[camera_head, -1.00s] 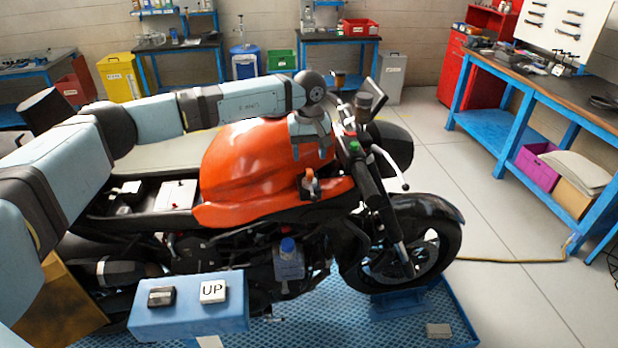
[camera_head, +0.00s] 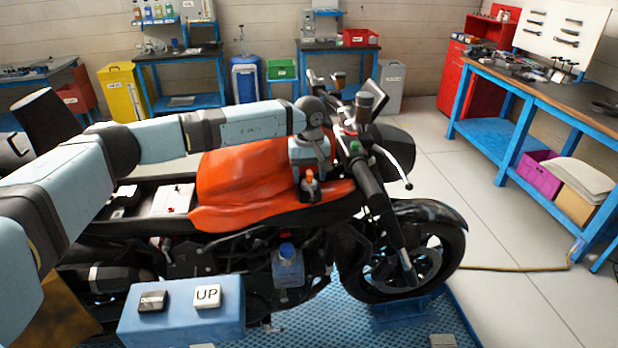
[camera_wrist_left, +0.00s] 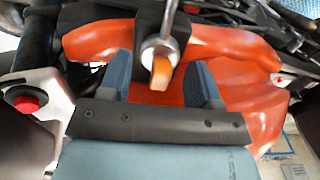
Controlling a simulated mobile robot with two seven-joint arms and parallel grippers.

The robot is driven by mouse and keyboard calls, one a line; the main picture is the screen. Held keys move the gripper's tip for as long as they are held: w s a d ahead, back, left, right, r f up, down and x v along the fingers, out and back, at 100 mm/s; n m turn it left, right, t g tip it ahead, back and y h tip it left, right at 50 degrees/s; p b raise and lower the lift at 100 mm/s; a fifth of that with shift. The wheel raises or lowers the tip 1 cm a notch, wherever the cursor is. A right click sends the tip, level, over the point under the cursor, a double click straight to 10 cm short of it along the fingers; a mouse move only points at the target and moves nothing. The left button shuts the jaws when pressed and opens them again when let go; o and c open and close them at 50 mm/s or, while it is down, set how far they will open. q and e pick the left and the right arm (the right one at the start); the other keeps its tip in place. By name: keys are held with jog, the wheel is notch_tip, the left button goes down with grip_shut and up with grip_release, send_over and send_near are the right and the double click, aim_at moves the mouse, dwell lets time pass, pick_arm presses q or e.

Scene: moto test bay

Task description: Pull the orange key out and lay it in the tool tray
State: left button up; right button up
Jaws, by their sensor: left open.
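The orange key (camera_head: 309,176) stands in the lock at the front of the orange motorcycle tank, just behind the handlebar. In the left wrist view the key (camera_wrist_left: 160,73) shows an orange head at a round metal lock. My left gripper (camera_head: 309,180) is at the key, pointing down. In the left wrist view the left gripper (camera_wrist_left: 160,90) is open, with one blue-grey finger on each side of the key and gaps between. I cannot tell how deep the fingers reach. The tool tray cannot be made out for certain. My right gripper is not in view.
The motorcycle's handlebar (camera_head: 370,185) and front fork are close to the right of the gripper. A blue box with an UP button (camera_head: 207,296) stands in front. A workbench (camera_head: 545,95) is at the right, with clear floor (camera_head: 500,230) between.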

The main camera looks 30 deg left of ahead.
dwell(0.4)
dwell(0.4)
pick_arm(q)
jog(key=shift+b, duration=0.4)
jog(key=shift+c, duration=0.2)
grip_shut()
jog(key=shift+r, duration=0.2)
